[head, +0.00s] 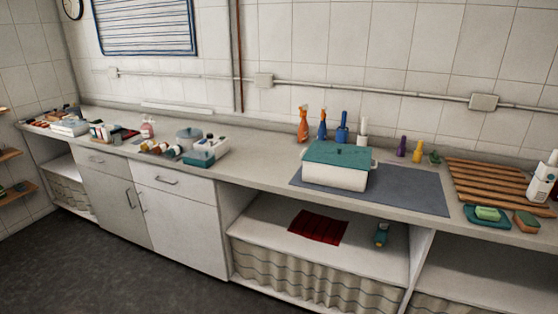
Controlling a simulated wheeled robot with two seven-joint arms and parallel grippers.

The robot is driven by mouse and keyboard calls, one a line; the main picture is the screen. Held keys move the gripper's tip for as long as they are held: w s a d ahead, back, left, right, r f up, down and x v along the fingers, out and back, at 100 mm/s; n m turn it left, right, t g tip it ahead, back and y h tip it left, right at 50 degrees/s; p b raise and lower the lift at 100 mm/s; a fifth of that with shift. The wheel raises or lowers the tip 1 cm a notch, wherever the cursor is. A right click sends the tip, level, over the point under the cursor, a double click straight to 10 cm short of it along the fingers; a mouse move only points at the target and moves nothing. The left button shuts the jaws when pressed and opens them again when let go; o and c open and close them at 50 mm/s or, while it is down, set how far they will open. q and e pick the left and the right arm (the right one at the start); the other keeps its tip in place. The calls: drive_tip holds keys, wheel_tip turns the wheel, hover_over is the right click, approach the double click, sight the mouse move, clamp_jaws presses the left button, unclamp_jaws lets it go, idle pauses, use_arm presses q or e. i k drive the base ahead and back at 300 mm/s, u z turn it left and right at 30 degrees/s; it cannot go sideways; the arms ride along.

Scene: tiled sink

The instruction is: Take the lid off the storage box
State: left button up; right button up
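The storage box (335,178) is a white box with small side handles. It stands on a grey-blue mat on the counter, right of the middle of the head view. Its teal lid (325,153) lies on top and covers the opening, so the inside is hidden.
The mat (415,190) is bare right of the box. Orange (303,125) and blue bottles stand behind it. A wooden slatted rack (490,180), a sponge dish (486,217) and a white-and-black item (541,184) are at right.

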sight(339, 155)
drive_tip(key=u, duration=0.35)
drive_tip(key=i, duration=0.95)
drive_tip(key=z, duration=1.1)
drive_tip(key=i, duration=1.25)
drive_tip(key=z, duration=1.2)
